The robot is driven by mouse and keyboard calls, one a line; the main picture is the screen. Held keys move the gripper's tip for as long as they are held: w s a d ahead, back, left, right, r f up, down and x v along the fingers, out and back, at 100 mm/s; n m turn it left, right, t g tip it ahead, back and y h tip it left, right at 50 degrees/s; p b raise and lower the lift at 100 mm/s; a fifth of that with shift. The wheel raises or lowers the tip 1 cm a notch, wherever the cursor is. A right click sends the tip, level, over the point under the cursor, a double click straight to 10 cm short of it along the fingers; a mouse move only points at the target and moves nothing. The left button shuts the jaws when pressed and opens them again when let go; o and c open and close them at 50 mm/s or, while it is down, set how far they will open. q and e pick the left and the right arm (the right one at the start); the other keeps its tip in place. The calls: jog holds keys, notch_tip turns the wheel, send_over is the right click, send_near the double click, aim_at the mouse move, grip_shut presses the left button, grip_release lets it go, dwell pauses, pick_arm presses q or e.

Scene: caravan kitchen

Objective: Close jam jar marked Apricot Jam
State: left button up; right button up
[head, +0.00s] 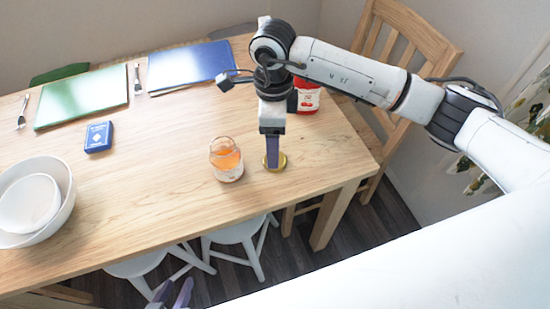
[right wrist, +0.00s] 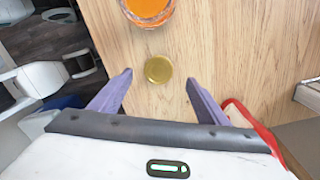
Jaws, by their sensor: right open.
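An open glass jar of orange jam (head: 226,162) stands on the wooden table near its front edge; its label is too small to read. It also shows at the top of the right wrist view (right wrist: 148,8). A round gold lid (head: 282,161) lies flat on the table to the right of the jar, and also shows in the right wrist view (right wrist: 158,69). My right gripper (right wrist: 158,82) is open and empty, pointing down above the lid with its purple fingers on either side. My left gripper (head: 172,291) is low at the bottom edge, fingers apart and empty, away from the table.
A red jar (head: 307,97) stands behind my right arm, partly hidden. A blue box (head: 98,137), a green board (head: 85,99), a blue board (head: 190,66) and nested white bowls (head: 62,170) are farther left. White stools (head: 238,234) stand below the table's front edge.

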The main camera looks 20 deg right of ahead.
jog(key=shift+s+d+f+p, duration=0.1)
jog(key=shift+f+p, duration=0.15)
jog(key=shift+f, duration=1.1)
jog(key=shift+s+f+p, duration=0.1)
jog(key=shift+f+p, duration=0.1)
jog(key=shift+f, duration=1.1)
jog(key=c, duration=1.1)
